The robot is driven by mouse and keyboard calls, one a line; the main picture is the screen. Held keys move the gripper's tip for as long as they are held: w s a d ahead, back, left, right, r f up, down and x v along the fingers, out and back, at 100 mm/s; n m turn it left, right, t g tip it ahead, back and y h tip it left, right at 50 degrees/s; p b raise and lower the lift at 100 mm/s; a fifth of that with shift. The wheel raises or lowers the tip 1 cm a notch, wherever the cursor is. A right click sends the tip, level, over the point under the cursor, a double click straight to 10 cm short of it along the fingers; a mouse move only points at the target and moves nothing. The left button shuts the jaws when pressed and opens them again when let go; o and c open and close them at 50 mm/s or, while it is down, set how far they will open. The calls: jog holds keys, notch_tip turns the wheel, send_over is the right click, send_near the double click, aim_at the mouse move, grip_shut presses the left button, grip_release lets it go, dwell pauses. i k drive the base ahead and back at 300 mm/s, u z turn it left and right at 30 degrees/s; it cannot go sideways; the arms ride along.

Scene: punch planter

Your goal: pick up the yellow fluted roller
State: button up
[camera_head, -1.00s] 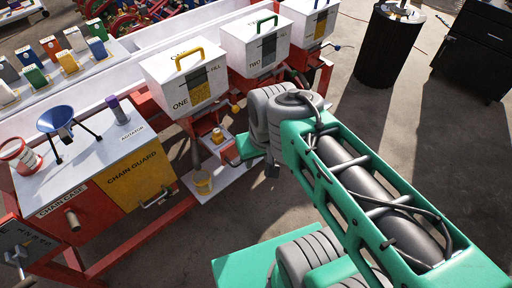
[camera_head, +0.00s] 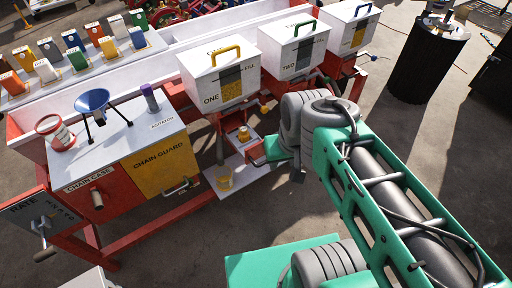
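A small yellow piece (camera_head: 243,133), which looks like the yellow roller, sits on a small pale support below the hopper marked ONE. Its flutes are too small to make out. A yellow cup-like thing (camera_head: 224,178) stands lower, on the white shelf. My green and grey arm reaches in from the lower right.
White hoppers (camera_head: 220,75) with coloured handles stand in a row above the red frame. A bench (camera_head: 122,140) at the left bears a blue funnel (camera_head: 93,102), a red-and-white tub (camera_head: 54,130) and a purple-topped bottle (camera_head: 150,97). A black drum (camera_head: 426,65) stands at the back right.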

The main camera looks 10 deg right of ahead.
aim_at(244, 133)
jog(key=i, duration=0.8)
jog(key=u, duration=2.75)
